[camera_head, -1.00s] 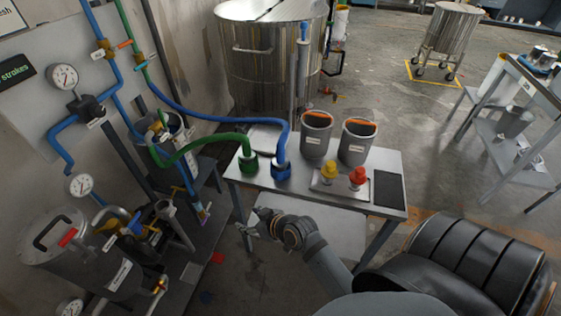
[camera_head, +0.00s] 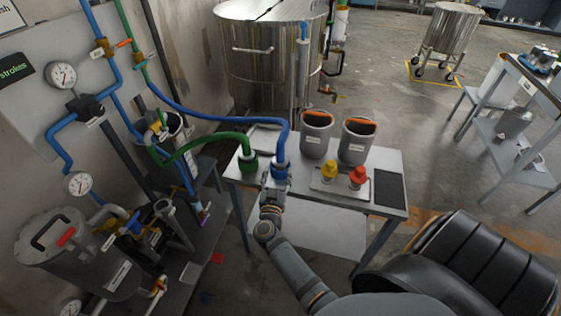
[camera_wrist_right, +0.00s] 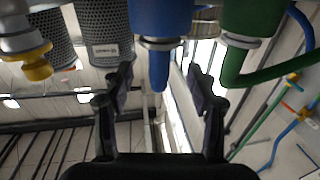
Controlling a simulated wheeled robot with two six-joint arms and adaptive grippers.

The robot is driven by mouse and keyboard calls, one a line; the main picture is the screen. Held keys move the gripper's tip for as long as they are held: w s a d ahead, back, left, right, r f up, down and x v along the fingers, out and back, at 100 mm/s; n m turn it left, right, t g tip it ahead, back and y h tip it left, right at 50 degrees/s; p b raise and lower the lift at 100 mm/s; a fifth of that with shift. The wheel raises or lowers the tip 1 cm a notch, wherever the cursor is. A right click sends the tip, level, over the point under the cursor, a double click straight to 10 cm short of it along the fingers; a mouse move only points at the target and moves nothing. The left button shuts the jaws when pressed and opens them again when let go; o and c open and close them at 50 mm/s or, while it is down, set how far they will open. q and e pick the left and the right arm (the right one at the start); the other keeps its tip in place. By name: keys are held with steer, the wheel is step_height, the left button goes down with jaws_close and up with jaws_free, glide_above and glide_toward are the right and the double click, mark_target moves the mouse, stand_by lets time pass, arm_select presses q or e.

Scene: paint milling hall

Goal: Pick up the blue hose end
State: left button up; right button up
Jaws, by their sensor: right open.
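The blue hose end (camera_head: 281,167) stands upright on the small grey table, its blue hose rising and arching back to the left. In the right wrist view, the blue hose end (camera_wrist_right: 162,17) hangs from the top edge because that view is upside down. My right gripper (camera_head: 273,184) is in front of it at the table's near edge, partly covering its lower part. In the right wrist view, the open fingers (camera_wrist_right: 161,74) appear on either side of the blue hose, with nothing held. My left gripper is out of view.
A green hose end (camera_head: 249,163) stands close on the left. Two dark grey containers (camera_head: 317,135) (camera_head: 356,142) with orange inside stand behind right. A yellow knob (camera_head: 329,171) and a red knob (camera_head: 357,177) sit on a plate to the right.

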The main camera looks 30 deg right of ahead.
mark_target(280, 159)
steer(key=x, duration=0.3)
steer(key=shift+f+b, duration=0.15)
steer(key=shift+b, duration=0.2)
steer(key=b+x, duration=0.1)
steer(key=x, duration=0.1)
steer(key=b+x, duration=0.1)
steer(key=x, duration=0.2)
steer(key=shift+r+b, duration=0.25)
steer(key=shift+b, duration=0.15)
steer(key=shift+w+d+r, duration=0.1)
steer(key=shift+w+d, duration=0.05)
steer(key=shift+r, duration=0.15)
jaws_close()
